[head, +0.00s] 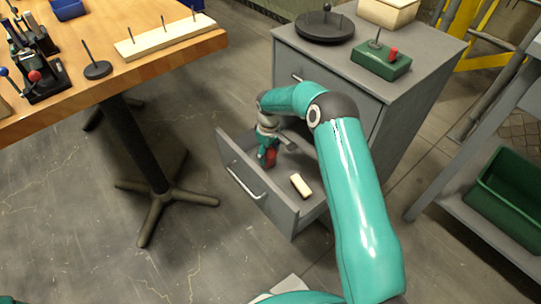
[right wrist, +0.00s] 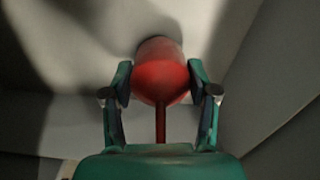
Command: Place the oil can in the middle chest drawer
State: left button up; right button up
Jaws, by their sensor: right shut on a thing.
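The grey chest (head: 420,62) stands at the right with one drawer (head: 262,190) pulled out, below a closed drawer front. My right gripper (head: 267,158) reaches down inside this open drawer, near its left end. It is shut on the red oil can (head: 271,159), of which only a small part shows in the head view. In the right wrist view my right gripper's fingers (right wrist: 159,75) press on both sides of the oil can (right wrist: 160,72), its thin spout pointing toward the camera. I cannot tell whether the can touches the drawer floor. My left gripper is not in view.
A cream block (head: 301,185) lies in the drawer, right of my gripper. The chest top bears a dark round piece (head: 325,26), a green base (head: 381,60) and a cream box (head: 388,12). A wooden table (head: 150,75) stands left; a shelf with a green bin (head: 508,195) stands right.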

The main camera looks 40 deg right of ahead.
aim_at(274, 149)
jog(key=shift+w+d+f, duration=0.1)
jog(key=shift+d+f, duration=0.05)
jog(key=shift+d, duration=0.8)
jog(key=shift+d+f+b, duration=0.25)
jog(key=shift+f+b, duration=0.05)
jog(key=shift+b, duration=0.25)
jog(key=shift+f, duration=0.15)
jog(key=shift+f, duration=0.1)
jog(key=o, duration=1.3)
jog(key=shift+c, duration=0.2)
notch_tip(274, 149, up, 12)
jog(key=p, duration=0.3)
jog(key=shift+p, duration=0.3)
